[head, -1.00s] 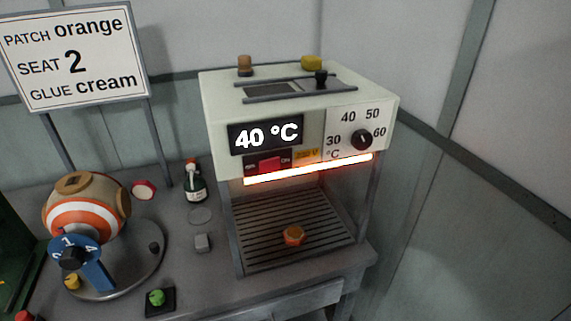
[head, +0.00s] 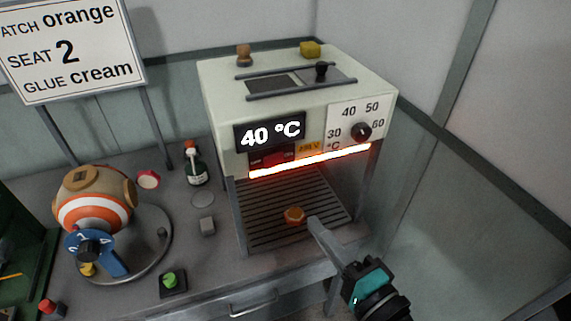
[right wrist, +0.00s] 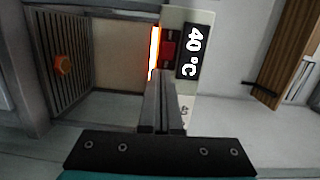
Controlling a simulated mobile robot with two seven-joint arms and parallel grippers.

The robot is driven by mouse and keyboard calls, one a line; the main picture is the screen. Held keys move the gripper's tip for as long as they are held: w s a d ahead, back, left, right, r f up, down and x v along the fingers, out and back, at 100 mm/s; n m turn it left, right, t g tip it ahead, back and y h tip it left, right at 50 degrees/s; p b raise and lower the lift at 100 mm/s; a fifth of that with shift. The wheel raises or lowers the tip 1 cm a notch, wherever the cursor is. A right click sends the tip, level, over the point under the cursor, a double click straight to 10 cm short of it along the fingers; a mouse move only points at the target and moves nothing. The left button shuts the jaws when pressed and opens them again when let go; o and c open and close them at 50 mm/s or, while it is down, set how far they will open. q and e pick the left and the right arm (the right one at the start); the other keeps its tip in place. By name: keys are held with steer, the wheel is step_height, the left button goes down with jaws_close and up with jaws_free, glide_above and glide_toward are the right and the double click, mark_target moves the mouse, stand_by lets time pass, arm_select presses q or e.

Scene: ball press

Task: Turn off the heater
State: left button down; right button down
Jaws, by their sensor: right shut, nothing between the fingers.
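The heater (head: 225,110) is a cream box on legs at the back of the bench, its display (head: 270,134) reading 40 °C. A red rocker switch (head: 274,159) sits below the display between small OFF and ON labels; it also shows in the right wrist view (right wrist: 169,45). The heating bar (head: 310,160) glows orange-white beneath. My right gripper (head: 312,222) is shut and empty, in front of the heater's lower right, apart from the switch. In the right wrist view its fingers (right wrist: 158,80) point toward the heater front. My left gripper is out of view.
An orange patch (head: 294,215) lies on the slatted grill (head: 265,225) under the bar. A temperature dial (head: 361,131) is at the front right. A striped ball (head: 92,212) on a round stand, a bottle (head: 196,165) and a green button (head: 170,280) are to the left.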

steer(key=shift+s+r, duration=0.1)
steer(key=shift+r, duration=0.65)
steer(key=p, duration=0.2)
glide_toward(270, 164)
steer(key=x, duration=0.7)
